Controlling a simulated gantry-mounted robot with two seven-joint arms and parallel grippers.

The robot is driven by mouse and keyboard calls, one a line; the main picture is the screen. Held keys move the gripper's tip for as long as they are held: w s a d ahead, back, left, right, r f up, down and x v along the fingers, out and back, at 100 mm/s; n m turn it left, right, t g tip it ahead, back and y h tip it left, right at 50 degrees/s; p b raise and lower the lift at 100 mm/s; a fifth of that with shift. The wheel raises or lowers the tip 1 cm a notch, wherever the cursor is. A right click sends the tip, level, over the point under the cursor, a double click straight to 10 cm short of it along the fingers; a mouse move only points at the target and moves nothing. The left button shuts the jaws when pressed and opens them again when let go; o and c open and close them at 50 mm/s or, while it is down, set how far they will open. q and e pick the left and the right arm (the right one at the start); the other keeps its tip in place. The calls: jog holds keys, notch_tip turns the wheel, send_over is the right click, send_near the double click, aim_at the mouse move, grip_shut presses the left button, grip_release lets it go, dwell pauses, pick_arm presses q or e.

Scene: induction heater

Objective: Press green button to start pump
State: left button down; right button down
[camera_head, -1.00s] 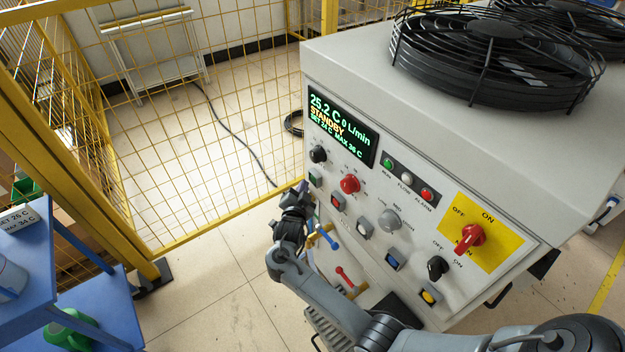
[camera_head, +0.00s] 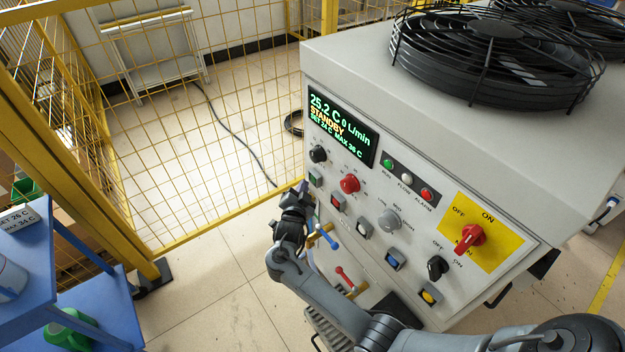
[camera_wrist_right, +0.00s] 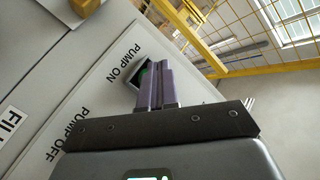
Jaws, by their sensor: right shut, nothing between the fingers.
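The green button (camera_head: 315,179) sits in a dark square frame at the left end of the button row on the machine's front panel. My right gripper (camera_head: 306,188) is right beside it, at the panel's left edge. In the right wrist view, the shut, empty fingers (camera_wrist_right: 155,70) overlap the green button (camera_wrist_right: 144,78) beside the "PUMP ON" label and hide part of it. I cannot tell whether the fingertips touch it. The display (camera_head: 342,127) reads 25.2 C, 0 L/min, STANDBY. My left gripper is out of view.
A red button (camera_head: 338,202), a red knob (camera_head: 349,184) and a black knob (camera_head: 318,154) are close to the green button. Blue- and red-handled valves (camera_head: 328,239) are below my right gripper. A yellow mesh fence (camera_head: 200,120) stands to the left, with a blue cart (camera_head: 100,300) in front.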

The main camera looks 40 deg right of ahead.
dwell(0.8)
jog(key=shift+d, duration=0.1)
jog(key=shift+s+d, duration=0.1)
jog(key=shift+d, duration=0.2)
dwell(0.3)
